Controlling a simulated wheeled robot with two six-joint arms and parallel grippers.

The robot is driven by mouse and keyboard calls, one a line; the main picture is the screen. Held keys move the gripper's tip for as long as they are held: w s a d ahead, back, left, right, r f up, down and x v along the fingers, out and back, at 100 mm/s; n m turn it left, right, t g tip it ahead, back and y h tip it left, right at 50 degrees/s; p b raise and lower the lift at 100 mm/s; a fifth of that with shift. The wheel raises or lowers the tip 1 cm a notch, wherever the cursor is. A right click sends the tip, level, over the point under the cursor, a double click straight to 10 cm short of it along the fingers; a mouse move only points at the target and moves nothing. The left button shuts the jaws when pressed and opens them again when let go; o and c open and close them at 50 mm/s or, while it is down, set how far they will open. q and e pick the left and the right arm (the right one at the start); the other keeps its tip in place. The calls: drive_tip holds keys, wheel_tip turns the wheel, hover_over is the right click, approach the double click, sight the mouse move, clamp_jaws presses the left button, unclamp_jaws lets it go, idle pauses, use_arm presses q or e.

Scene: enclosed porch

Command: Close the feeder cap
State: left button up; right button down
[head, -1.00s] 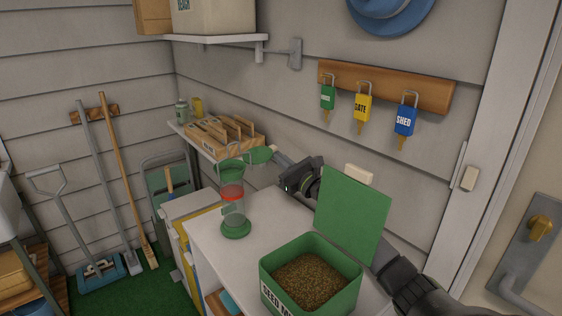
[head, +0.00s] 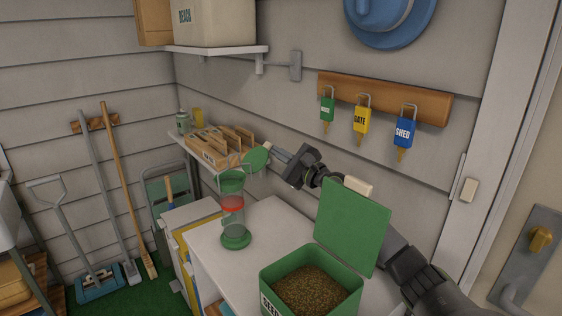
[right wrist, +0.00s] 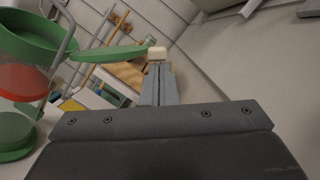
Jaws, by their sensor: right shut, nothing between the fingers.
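The feeder (head: 234,220) stands upright on the white worktop, a clear tube with a red band, green base and green top rim. Its green cap (head: 256,159) is open, tilted up to the right of the rim. In the right wrist view the cap (right wrist: 112,53) reaches from the rim (right wrist: 35,45) toward my fingertips. My right gripper (head: 272,155) is shut and empty, its tips close by the cap's right edge. The fingertips (right wrist: 157,58) are at the cap's outer end; I cannot tell whether they touch. My left gripper is not in view.
An open green seed tin (head: 268,279) with its lid (head: 353,225) raised stands at the front right, beside my right arm. Wooden crates (head: 220,146) sit on a shelf behind. Padlock-shaped key tags hang on the wall rack (head: 430,105). The worktop (head: 268,222) between feeder and tin is clear.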

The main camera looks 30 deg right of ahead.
drive_tip(key=shift+a+r+n+y+b, duration=0.35)
drive_tip(key=shift+r+n, duration=0.4)
drive_tip(key=shift+n, duration=0.35)
drive_tip(key=shift+a+r+n+g+b, duration=0.25)
drive_tip(key=shift+n+g+b, duration=0.05)
drive_tip(key=shift+n, duration=0.2)
drive_tip(key=shift+s+a+r+n+g+b, duration=0.1)
drive_tip(key=shift+a+r+n+g+b, duration=0.35)
drive_tip(key=shift+n, duration=0.65)
drive_tip(key=shift+w+a+r+n+g+b, duration=0.2)
drive_tip(key=shift+n+b, duration=0.3)
drive_tip(key=shift+n, duration=0.6)
drive_tip(key=shift+s+a+r+n+g+b, duration=0.25)
drive_tip(key=shift+a+r+n+b, duration=0.2)
drive_tip(key=shift+n, duration=0.65)
drive_tip(key=shift+d, duration=0.1)
drive_tip(key=shift+f, duration=0.1)
